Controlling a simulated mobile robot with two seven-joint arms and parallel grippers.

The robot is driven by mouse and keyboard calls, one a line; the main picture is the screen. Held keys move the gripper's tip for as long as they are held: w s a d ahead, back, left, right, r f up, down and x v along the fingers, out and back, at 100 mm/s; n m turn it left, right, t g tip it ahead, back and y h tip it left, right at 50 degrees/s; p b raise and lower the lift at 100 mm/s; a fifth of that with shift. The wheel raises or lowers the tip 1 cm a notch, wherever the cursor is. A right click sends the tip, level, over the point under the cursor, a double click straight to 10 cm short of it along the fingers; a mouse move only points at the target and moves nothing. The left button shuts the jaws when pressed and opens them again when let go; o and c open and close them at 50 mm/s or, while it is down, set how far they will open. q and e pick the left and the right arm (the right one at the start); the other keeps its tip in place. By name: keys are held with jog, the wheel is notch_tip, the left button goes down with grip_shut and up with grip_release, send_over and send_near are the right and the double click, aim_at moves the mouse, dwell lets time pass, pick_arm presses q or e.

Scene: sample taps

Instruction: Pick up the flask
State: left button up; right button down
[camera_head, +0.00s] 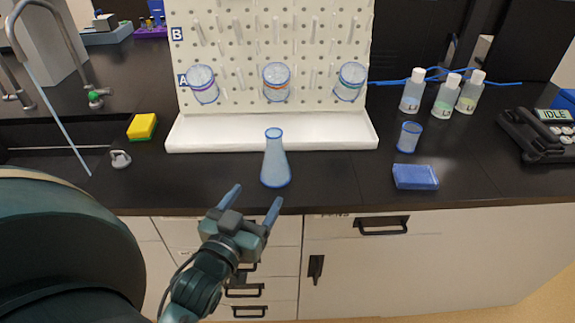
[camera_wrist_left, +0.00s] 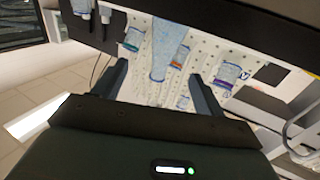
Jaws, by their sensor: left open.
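The flask (camera_head: 275,162) is a clear bluish conical vessel with a narrow neck. It stands upright on the black counter near the front edge, in front of the white drying rack's tray. My left gripper (camera_head: 254,197) is open and empty, just in front of the counter edge, with its fingers pointing toward the flask and apart from it. In the left wrist view the flask (camera_wrist_left: 161,60) shows upside down beyond the two open fingers (camera_wrist_left: 163,82), roughly between them. My right gripper is in neither view.
The white pegboard rack (camera_head: 225,75) holds several beakers behind the flask. A yellow sponge (camera_head: 142,127) lies to the left, near the sink. A small beaker (camera_head: 409,137), a blue box (camera_head: 415,177) and several bottles (camera_head: 412,91) stand to the right. The counter beside the flask is clear.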

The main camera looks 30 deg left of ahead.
aim_at(271, 164)
pick_arm(q)
jog(key=w, duration=0.3)
jog(key=w+a+p, duration=0.1)
jog(key=w, duration=0.3)
jog(key=shift+w+a+r, duration=0.1)
jog(key=shift+a+r, duration=0.1)
jog(key=shift+w+a+p, duration=0.2)
jog(key=shift+w+a, duration=0.05)
jog(key=shift+w, duration=0.7)
jog(key=shift+w+a+p, duration=0.15)
jog(key=shift+w+a, duration=0.15)
jog(key=shift+w, duration=0.65)
jog(key=shift+w+a+p, duration=0.2)
jog(key=shift+w+a, duration=0.05)
jog(key=shift+w, duration=0.7)
jog(key=shift+c, duration=0.2)
jog(key=c, duration=1.1)
jog(key=shift+o, duration=0.2)
jog(key=shift+r, duration=0.15)
notch_tip(271, 164, up, 10)
jog(key=shift+f+p, duration=0.25)
jog(key=shift+p, duration=0.15)
jog(key=shift+r, duration=0.1)
